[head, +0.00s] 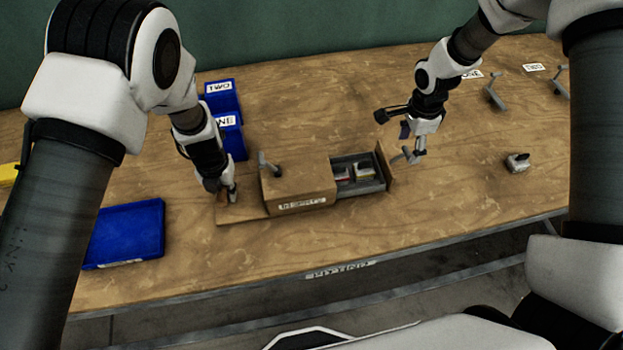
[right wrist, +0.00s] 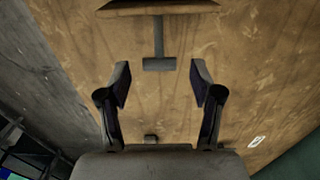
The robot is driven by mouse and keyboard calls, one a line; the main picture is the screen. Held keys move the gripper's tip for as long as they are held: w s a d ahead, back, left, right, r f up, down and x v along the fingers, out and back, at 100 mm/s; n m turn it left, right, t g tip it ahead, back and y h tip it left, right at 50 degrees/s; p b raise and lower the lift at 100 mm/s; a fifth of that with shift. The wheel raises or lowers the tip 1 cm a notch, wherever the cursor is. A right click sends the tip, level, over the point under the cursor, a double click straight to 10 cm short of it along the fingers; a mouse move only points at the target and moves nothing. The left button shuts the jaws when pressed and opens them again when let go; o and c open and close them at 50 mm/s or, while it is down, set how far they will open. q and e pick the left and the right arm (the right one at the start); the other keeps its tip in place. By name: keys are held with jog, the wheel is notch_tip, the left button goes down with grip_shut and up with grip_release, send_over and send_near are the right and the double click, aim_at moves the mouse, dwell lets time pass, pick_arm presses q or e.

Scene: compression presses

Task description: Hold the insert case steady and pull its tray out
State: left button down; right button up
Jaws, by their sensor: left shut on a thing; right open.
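The insert case (head: 297,190) is a wooden box with a label on its front, on a wooden base board (head: 240,215). Its grey tray (head: 374,186) sticks out of the right side, with several small items in it. The tray's wooden front panel (head: 384,165) carries a grey T-shaped handle, which also shows in the right wrist view (right wrist: 158,64). My left gripper (head: 230,195) is shut on a small upright part at the base board's left end. My right gripper (head: 416,150) is open at the handle; in its wrist view (right wrist: 160,84) the handle's crossbar lies between the fingertips, apart from both.
A blue tray (head: 125,235) lies at the left. Blue bins (head: 222,98) labelled ONE and TWO stand behind my left gripper. A small metal object (head: 517,162) sits at the right. Grey levers (head: 495,97) stand at the back right. The table right of the tray is mostly clear.

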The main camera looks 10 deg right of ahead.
notch_tip(320, 180, up, 9)
pick_arm(q)
jog(key=c, duration=1)
grip_release()
